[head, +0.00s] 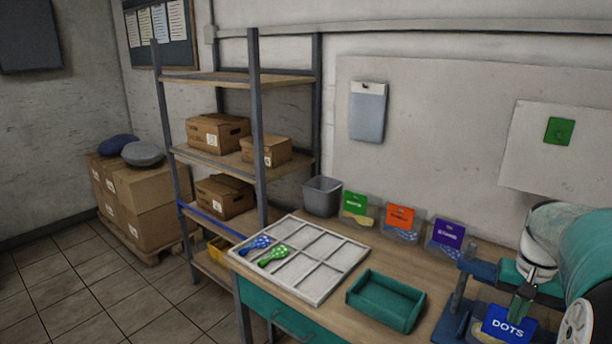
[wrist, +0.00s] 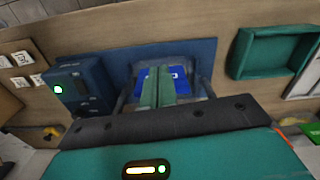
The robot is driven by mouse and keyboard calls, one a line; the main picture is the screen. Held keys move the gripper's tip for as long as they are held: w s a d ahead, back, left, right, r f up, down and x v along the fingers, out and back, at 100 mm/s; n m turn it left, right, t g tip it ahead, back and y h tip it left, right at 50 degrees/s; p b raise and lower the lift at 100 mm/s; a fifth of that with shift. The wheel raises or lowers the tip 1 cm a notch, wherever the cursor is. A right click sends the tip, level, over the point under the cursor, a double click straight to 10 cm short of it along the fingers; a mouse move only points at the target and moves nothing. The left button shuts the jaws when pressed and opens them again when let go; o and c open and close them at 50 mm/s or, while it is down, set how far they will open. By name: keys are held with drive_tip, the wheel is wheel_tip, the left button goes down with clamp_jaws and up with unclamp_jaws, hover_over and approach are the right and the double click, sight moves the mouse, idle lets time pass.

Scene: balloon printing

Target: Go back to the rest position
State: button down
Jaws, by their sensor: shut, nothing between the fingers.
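My gripper (head: 522,302) is at the lower right of the head view, at the end of my white and teal arm. Its green fingers (wrist: 158,88) are together and empty in the wrist view. They point toward a blue card, which reads DOTS (head: 508,326) in the head view. In the wrist view the fingers cover part of this card (wrist: 180,82). A blue printing machine (wrist: 85,88) with a green light stands beside the fingers. Whether the fingers touch the machine or card cannot be told.
A white divided tray (head: 325,262) holds a blue balloon (head: 256,243) and a green balloon (head: 274,254). An empty teal tray (head: 386,300) lies nearer my arm. Several coloured cards and a grey bin (head: 322,197) line the back. Shelves (head: 258,130) stand left; open floor lies beyond.

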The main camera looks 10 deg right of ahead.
drive_tip(key=w+a+r+n+t+h, duration=0.1)
drive_tip(key=a+r+n, duration=0.1)
drive_tip(key=a, duration=0.8)
drive_tip(key=a+r+n+t+h, duration=0.1)
drive_tip(key=a+r+n, duration=0.15)
drive_tip(key=a, duration=0.65)
drive_tip(key=s+a+n+t+y, duration=0.1)
drive_tip(key=s+a+n, duration=0.1)
drive_tip(key=a, duration=0.5)
drive_tip(key=s+a+f+n+t+y, duration=0.1)
drive_tip(key=s+a+n+t, duration=0.1)
drive_tip(key=s+a, duration=0.3)
drive_tip(key=a, duration=0.3)
drive_tip(key=shift+s+t, duration=0.3)
